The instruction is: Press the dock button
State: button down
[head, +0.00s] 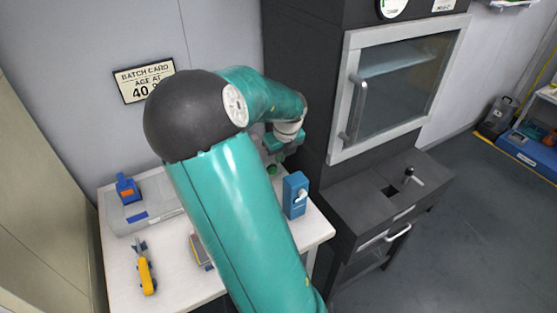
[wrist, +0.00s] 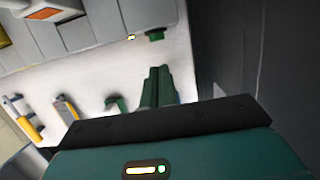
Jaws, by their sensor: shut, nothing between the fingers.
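The grey dock (head: 155,213) lies along the back of the white table, with a blue and orange block on it. It also runs across the top of the wrist view (wrist: 85,33). A round green button (wrist: 155,35) shows at the dock's edge, near a small lit spot. In the wrist view my gripper (wrist: 160,72) has its green fingers together and empty, a little below the button in the picture and apart from it. In the head view my arm hides the dock's right end, and my gripper (head: 273,166) shows only partly beyond it.
A blue box (head: 295,196) with a white part stands at the table's right. A yellow-handled tool (head: 146,272) and a small grey and yellow item (head: 201,250) lie in front. The dark cabinet (head: 305,90) rises close to my gripper's right. A batch card (head: 144,81) hangs on the wall.

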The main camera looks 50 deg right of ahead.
aim_at(273, 171)
jog(key=x, duration=0.8)
jog(key=shift+f, duration=0.2)
jog(key=shift+w, duration=0.1)
